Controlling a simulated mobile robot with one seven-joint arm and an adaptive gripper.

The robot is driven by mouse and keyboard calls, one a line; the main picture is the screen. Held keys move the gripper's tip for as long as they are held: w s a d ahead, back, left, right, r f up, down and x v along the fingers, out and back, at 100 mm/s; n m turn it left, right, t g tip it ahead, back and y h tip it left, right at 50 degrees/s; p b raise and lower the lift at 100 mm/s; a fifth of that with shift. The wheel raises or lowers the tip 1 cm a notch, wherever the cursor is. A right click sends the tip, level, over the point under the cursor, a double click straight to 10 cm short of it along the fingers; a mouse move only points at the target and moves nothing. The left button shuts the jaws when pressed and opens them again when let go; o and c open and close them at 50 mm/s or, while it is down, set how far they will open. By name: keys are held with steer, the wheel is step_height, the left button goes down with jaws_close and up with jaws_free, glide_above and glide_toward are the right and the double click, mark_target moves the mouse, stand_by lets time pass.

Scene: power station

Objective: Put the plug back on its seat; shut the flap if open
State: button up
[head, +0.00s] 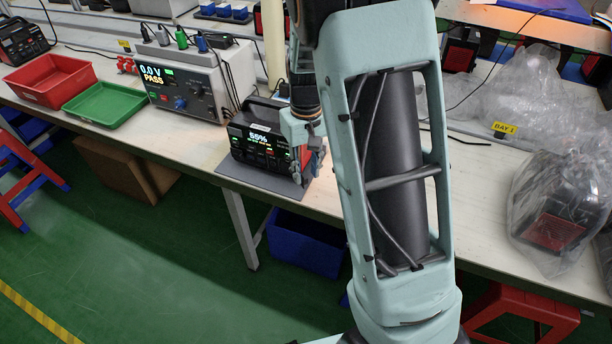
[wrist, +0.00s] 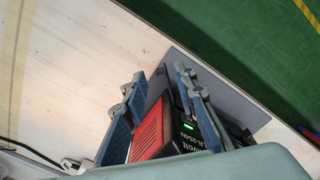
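The power station (head: 262,140) is a black box with a carry handle, a lit display reading 65% and a red end. It stands on a grey mat (head: 236,180) on the bench. My gripper (head: 308,160) is at its right end, pointing down. In the wrist view its two blue-grey fingers (wrist: 160,76) are spread apart. The station's red end panel (wrist: 147,134) and black casing with a green light (wrist: 188,127) show between and below them. I cannot tell whether the fingers touch it. I cannot make out the plug, its seat or the flap; my gripper and arm cover that area.
A tester (head: 185,85) reading 0.0 V PASS stands left of the station, with a green tray (head: 105,104) and a red tray (head: 50,80) beyond. A bagged unit (head: 562,215) sits at the right. The bench's front edge is close to the mat.

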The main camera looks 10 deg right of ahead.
steer(key=shift+f, duration=1.05)
jaws_close()
